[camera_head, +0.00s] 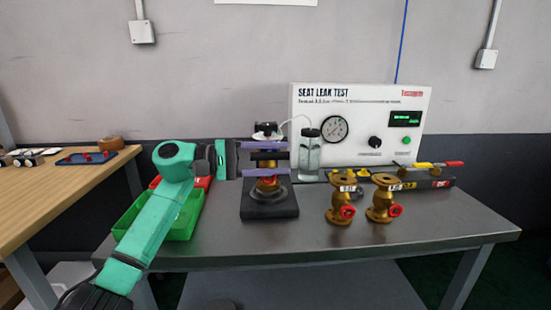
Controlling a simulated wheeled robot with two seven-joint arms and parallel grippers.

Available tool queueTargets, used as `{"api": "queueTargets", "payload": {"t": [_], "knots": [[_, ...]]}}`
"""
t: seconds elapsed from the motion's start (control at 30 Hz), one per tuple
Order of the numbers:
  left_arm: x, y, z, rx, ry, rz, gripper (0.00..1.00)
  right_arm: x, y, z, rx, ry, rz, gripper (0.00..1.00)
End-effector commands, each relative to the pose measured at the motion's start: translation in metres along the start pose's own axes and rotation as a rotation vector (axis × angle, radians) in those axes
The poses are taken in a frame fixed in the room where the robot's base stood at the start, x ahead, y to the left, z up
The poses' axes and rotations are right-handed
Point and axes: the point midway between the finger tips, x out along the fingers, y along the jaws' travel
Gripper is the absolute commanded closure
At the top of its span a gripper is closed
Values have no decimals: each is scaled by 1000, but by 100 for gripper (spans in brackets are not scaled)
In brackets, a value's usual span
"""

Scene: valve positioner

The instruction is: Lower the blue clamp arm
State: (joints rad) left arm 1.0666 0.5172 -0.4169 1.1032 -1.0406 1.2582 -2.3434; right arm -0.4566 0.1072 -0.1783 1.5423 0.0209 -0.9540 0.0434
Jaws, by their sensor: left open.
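The clamp fixture stands on a square black base (270,203) near the middle of the grey table. My left gripper (280,158) reaches in from the left, level with the upper part of the fixture. Its two purple fingers are open, one above the other, with dark fixture parts showing between them. I cannot tell whether they touch anything. I cannot make out the blue clamp arm separately; the gripper covers much of that area. My right gripper is not in view.
A clear jar (308,155) with a thin tube stands right behind the fixture, before the white seat leak test panel (353,158). Two brass valves (342,200) with red handwheels stand to the right. A green bin (180,220) is at left. The table's front right is clear.

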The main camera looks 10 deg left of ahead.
Motion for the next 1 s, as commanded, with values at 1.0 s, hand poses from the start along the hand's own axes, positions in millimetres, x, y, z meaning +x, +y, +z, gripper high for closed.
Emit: {"api": "queueTargets", "payload": {"t": [1.0], "knots": [[-146,0,0,0,0,0,48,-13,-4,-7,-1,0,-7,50]]}}
